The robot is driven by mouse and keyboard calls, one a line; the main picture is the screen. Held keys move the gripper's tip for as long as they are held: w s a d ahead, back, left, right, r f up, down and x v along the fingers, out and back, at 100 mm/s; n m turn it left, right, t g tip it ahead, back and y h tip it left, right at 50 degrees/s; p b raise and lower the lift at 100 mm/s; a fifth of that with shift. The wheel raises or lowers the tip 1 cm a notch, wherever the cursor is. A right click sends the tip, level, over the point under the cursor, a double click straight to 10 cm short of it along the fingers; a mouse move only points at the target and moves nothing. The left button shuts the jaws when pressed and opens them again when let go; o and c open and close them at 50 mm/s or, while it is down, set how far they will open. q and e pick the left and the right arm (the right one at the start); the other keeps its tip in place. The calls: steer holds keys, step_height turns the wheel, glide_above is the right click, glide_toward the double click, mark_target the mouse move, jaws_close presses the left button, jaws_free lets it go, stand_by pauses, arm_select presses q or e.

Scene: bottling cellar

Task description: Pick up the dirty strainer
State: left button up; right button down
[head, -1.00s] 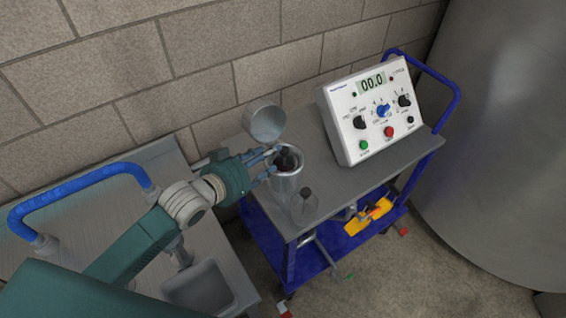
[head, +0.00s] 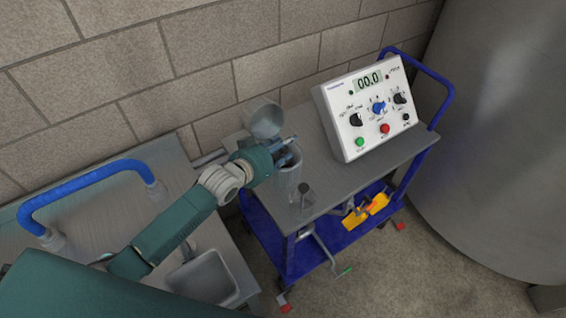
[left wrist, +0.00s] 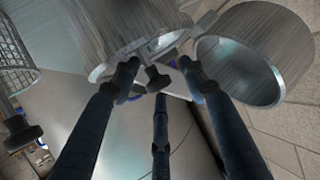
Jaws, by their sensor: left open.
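My left gripper (head: 288,155) is open above the mouth of a metal cylindrical housing (head: 288,186) on the cart. In the left wrist view, a dark knob (left wrist: 157,77) on a stem shows at the mouth of the housing (left wrist: 125,25), between my spread fingers. Whether they touch it I cannot tell. What hangs below the knob is hidden in the housing. A separate mesh strainer (head: 303,203) with a dark knob stands beside the housing; its mesh (left wrist: 14,58) shows at the left of the wrist view. I see no dirt on it. My right gripper is not in view.
The round lid (head: 264,117) stands open behind the housing, close to my gripper. A white control box (head: 372,112) reading 00.0 stands right on the cart top (head: 338,182). A sink (head: 203,280) is at lower left. A brick wall is behind.

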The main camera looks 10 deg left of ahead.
arm_select(q)
steer(key=shift+s+r, duration=0.1)
jaws_close()
